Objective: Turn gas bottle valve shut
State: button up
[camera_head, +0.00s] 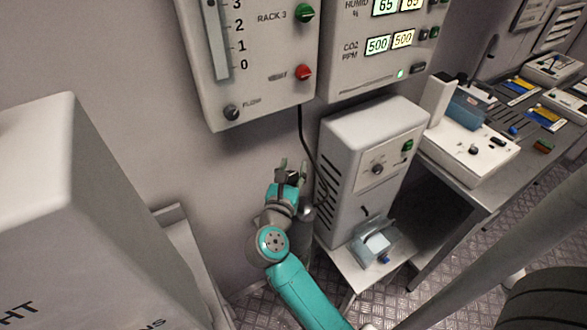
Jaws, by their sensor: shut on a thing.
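My teal and grey arm reaches up from the bottom middle. My gripper (293,169) is at the wall, left of the white cabinet, with its fingers pointing away from me. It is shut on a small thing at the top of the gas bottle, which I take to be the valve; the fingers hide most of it. The gas bottle (304,222) is a grey cylinder, mostly hidden behind my wrist. I cannot tell how far the valve is turned.
A white cabinet (368,150) with a knob and green button stands close right of my gripper. The RACK 3 panel (262,50) and a meter panel hang above. A dark cable (301,130) runs down the wall. A big white housing (60,210) fills the left.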

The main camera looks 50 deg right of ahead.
jog(key=shift+f, duration=0.1)
jog(key=o, duration=0.9)
jog(key=shift+a, duration=0.1)
jog(key=shift+c, duration=0.2)
jog(key=v, duration=1.2)
